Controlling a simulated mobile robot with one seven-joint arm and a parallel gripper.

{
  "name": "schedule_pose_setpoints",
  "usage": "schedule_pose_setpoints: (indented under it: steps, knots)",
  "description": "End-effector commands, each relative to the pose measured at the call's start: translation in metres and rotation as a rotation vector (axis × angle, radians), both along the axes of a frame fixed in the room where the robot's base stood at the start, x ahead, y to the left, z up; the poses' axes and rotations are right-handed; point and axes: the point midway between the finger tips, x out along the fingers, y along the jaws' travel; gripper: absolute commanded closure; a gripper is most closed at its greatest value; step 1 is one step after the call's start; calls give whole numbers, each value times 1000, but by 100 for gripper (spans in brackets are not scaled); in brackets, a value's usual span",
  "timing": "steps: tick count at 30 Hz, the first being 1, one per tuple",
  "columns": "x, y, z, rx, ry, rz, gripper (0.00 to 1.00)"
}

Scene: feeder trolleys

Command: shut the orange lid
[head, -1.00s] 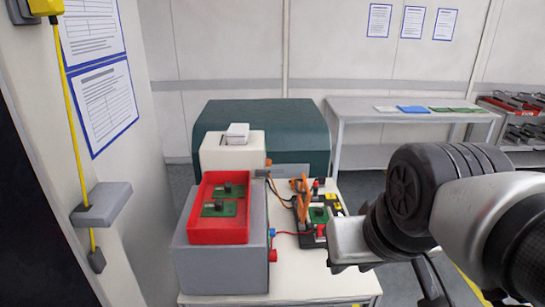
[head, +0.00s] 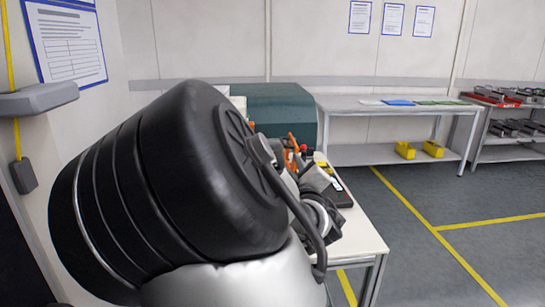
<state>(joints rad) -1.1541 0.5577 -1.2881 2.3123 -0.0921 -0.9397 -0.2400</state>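A small part of the orange lid (head: 292,141) shows above my arm in the head view, seeming raised. The rest of it is hidden behind my arm. The black fixture (head: 341,193) beside it shows only at its right edge, on the white trolley top. My gripper (head: 316,180) is mostly hidden behind my own large black arm joint; only grey parts show close to the fixture. I cannot tell whether its fingers are open or shut, or whether they touch the lid.
A dark green machine (head: 283,108) stands behind the trolley (head: 358,238). My arm covers the trolley's left side. A grey bench (head: 385,112) stands at the back, with yellow bins (head: 405,150) on its lower shelf. The floor (head: 435,215) on the right is clear, with yellow lines.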

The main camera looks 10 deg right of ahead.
Motion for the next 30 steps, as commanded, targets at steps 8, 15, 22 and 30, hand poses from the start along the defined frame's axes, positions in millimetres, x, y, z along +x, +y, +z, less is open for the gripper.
schedule_pose_setpoints:
  steps: [8, 15, 22, 30]
  knots:
    - [30, 3, 3, -21, -22, 11, 73]
    - [83, 3, 2, -20, -20, 10, 73]
    - [132, 3, 3, -19, -19, 11, 73]
    - [168, 3, 4, -17, -18, 11, 73]
